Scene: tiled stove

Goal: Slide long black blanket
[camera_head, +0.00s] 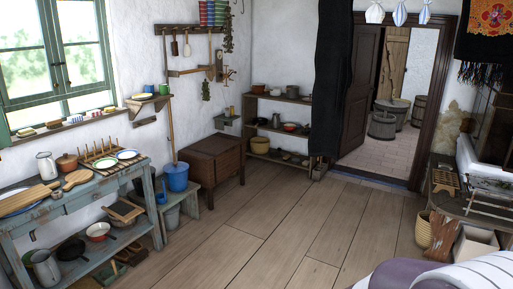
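The long black blanket (333,75) hangs as a dark curtain beside the doorway. It reaches from the top edge of the picture down to near the floor. It hangs in front of the right end of the wall shelf and beside the left door post. Its upper end is out of view. Neither of my grippers shows in the head view.
A dark open door (362,85) leads to a room with wooden barrels. A low shelf (280,97) with pots and a wooden chest (212,163) stand left of the blanket. A blue-grey table (85,190) stands at left. The plank floor (290,220) is clear.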

